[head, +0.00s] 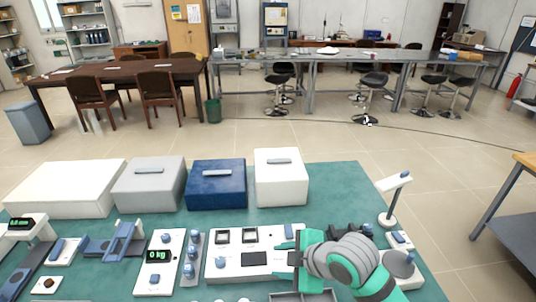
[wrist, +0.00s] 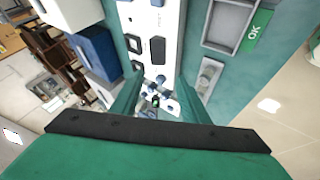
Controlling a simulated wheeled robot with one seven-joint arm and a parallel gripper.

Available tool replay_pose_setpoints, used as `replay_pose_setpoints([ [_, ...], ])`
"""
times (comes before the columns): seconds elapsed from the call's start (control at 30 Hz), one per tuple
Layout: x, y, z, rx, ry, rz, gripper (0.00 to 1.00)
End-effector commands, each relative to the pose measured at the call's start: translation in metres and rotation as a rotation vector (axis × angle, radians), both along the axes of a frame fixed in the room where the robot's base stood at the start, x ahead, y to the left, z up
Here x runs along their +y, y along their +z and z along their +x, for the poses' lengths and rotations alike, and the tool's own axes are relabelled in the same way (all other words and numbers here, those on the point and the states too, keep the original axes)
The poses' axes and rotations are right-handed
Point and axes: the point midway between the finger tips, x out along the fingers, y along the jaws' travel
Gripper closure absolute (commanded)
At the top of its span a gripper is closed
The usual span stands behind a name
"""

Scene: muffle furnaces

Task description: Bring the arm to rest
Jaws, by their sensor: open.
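My gripper (head: 288,245) is at the right end of a low white panel (head: 232,263) with dark square windows, above the green bench top. My grey and green arm reaches in from the lower right of the head view. In the wrist view, the two green fingers of my gripper (wrist: 158,98) stand apart with nothing held between them. Beyond them lie the white panel (wrist: 169,20) and small white and blue parts. The gap between the fingertips and the panel is hard to judge.
A white lamp-like stand (head: 390,205) is beside my arm. A tray (wrist: 222,30) with a green "OK" label lies nearby.

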Motion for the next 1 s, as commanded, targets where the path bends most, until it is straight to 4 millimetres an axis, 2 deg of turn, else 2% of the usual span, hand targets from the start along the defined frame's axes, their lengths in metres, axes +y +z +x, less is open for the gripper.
replay_pose_setpoints([
  [0.03,0.022,0.009,0.009,-0.039,-0.004,0.071,0.59],
  [0.1,0.044,0.024,0.02,-0.092,-0.026,0.164,0.59],
  [0.2,0.072,0.045,0.033,-0.158,-0.059,0.298,0.59],
  [0.4,0.11,0.082,0.05,-0.256,-0.146,0.567,0.59],
  [0.53,0.125,0.1,0.055,-0.297,-0.214,0.734,0.59],
  [0.7,0.135,0.11,0.057,-0.325,-0.319,0.938,0.59],
  [0.87,0.135,0.106,0.053,-0.334,-0.433,1.103,0.59],
  [1.0,0.133,0.089,0.045,-0.328,-0.545,1.222,0.59],
])
